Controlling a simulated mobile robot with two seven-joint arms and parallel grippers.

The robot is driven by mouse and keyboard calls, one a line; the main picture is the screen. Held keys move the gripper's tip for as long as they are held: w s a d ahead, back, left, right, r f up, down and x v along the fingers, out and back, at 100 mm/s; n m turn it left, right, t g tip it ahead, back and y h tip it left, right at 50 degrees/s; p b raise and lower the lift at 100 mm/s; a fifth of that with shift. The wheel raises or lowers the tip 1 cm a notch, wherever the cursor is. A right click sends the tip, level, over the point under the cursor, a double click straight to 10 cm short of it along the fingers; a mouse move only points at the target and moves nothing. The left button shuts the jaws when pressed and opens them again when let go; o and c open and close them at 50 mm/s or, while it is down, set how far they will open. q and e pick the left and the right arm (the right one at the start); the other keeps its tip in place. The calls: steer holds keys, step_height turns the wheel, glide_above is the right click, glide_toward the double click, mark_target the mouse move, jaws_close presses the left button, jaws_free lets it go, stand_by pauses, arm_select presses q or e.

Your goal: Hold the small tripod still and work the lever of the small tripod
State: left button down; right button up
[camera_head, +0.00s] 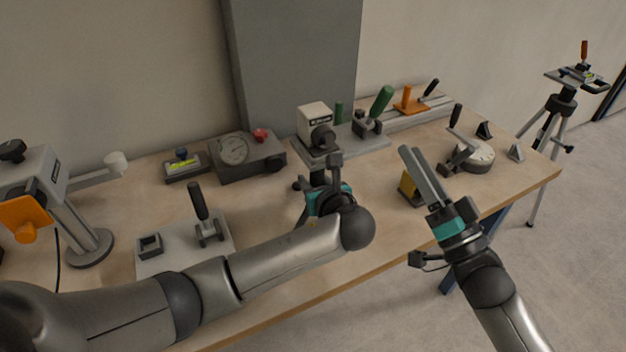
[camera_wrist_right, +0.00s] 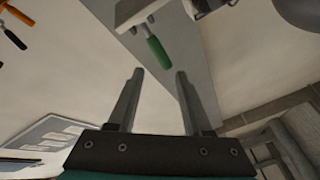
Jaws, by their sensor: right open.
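The small tripod (camera_head: 317,175) appears to stand on the bench in front of the grey column, with a dark stem and a flat grey top. A dark upright part (camera_head: 335,160) beside it may be its lever or part of my left gripper; I cannot tell. My left gripper (camera_head: 325,190) is at the stem, and its arm hides the tripod's lower part. Its fingers are too hidden to show their opening. My right gripper (camera_head: 410,150) is open and empty, raised over the bench to the right of the tripod. Its parted fingers show in the right wrist view (camera_wrist_right: 158,75).
A green-handled lever (camera_head: 380,101) stands behind, and an orange clamp (camera_head: 408,100) lies further right. A round dial with a lever (camera_head: 474,156) and a yellow block (camera_head: 411,189) are near my right gripper. A gauge box (camera_head: 234,150) is left. A tall tripod (camera_head: 561,104) stands beyond the bench (camera_head: 375,215).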

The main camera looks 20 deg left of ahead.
stand_by(0.5)
steer(key=shift+c, duration=1.4)
steer(key=shift+s+f+n, duration=0.1)
steer(key=shift+s+n, duration=0.05)
steer(key=shift+n, duration=0.25)
steer(key=shift+c, duration=0.8)
steer(key=shift+s+a+f+n, duration=0.15)
steer(key=shift+s+n, duration=0.25)
steer(key=shift+n, duration=0.7)
steer(key=c, duration=0.3)
steer(key=n, duration=0.1)
steer(key=s+n, duration=0.1)
steer(key=shift+f+n+t, duration=0.1)
steer(key=shift+n+t, duration=0.3)
jaws_close()
steer(key=s+n+h, duration=0.1)
steer(key=n, duration=0.4)
steer(key=s+d+f+n+t+h, duration=0.1)
steer(key=n, duration=0.4)
steer(key=s+n+t+h, duration=0.1)
steer(key=s+n, duration=0.1)
steer(key=n, duration=0.3)
steer(key=shift+s+d+f+n+h, duration=0.1)
steer(key=shift+d+f+n+h, duration=0.3)
